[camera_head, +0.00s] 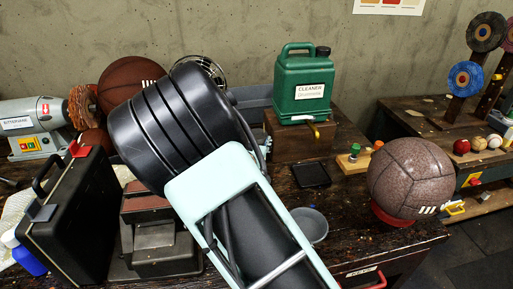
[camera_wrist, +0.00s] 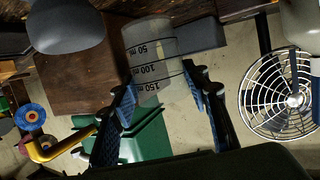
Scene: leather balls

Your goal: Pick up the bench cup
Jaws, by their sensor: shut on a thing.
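The bench cup (camera_wrist: 150,48) is a pale, see-through measuring cup with dark ml marks, seen in the wrist view. My gripper (camera_wrist: 170,88) has one blue-padded finger on each side of the cup's near end and is shut on it. In the head view my arm covers both the gripper and the cup. Whether the cup touches any surface below it is not clear.
A green cleaner canister (camera_head: 304,88) stands on a wooden block (camera_head: 290,134) behind my arm. A wire-guarded fan (camera_wrist: 292,88) is near the gripper. A black case (camera_head: 72,215), a grey bowl (camera_head: 309,226) and a brown leather ball (camera_head: 410,178) are on the bench.

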